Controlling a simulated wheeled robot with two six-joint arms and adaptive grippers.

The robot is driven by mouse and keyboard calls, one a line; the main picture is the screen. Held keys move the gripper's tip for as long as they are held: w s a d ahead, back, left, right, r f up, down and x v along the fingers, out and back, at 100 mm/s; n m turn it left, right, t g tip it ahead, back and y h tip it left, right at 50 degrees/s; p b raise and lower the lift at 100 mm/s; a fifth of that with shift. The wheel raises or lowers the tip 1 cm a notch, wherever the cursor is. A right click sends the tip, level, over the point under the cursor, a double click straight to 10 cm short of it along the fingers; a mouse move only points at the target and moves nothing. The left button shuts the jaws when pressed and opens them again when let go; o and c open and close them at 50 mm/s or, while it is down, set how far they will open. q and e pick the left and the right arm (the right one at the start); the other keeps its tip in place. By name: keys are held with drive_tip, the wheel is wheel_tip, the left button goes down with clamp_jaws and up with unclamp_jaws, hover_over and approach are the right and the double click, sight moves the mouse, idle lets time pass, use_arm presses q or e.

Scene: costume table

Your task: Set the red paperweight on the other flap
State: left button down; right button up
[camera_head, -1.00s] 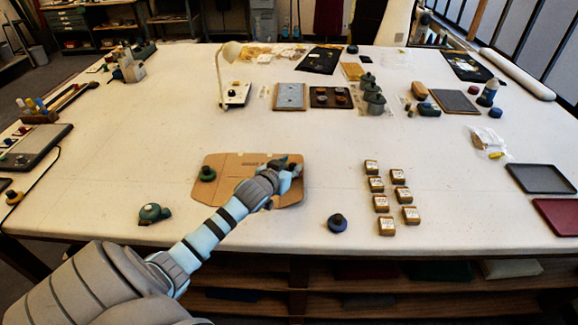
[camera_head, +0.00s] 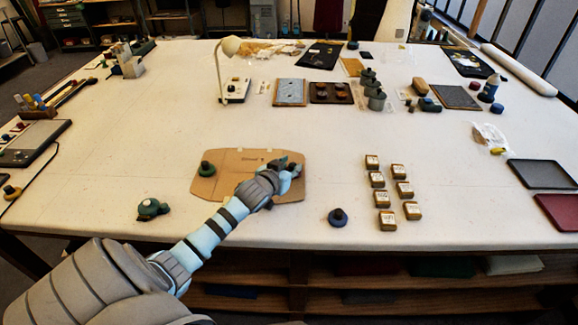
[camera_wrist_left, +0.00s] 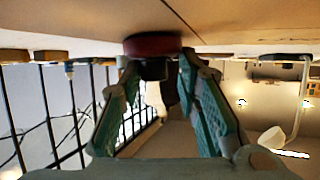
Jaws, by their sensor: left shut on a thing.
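A flat brown cardboard piece (camera_head: 233,185) with crease lines lies on the table's near middle. A dark green knobbed paperweight (camera_head: 207,168) sits on its left part. My left gripper (camera_head: 289,169) is over the right part of the cardboard. In the left wrist view its teal fingers (camera_wrist_left: 158,72) are shut around the black knob of the red paperweight (camera_wrist_left: 152,44). The red base is right against the cardboard (camera_wrist_left: 80,22); I cannot tell whether it bears on it. In the head view the red paperweight is hidden by my gripper. My right gripper is not in view.
Several small labelled brown boxes (camera_head: 383,199) stand right of the cardboard. A dark blue knobbed weight (camera_head: 338,218) is near the front edge, and a green object (camera_head: 150,208) is at the left. A lamp (camera_head: 229,48) stands behind. The table between lamp and cardboard is clear.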

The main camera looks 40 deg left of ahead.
use_arm(q)
drive_tip(key=shift+f, duration=0.1)
drive_tip(key=c, duration=1.1)
unclamp_jaws()
drive_tip(key=shift+s, duration=0.15)
drive_tip(key=v, duration=1.2)
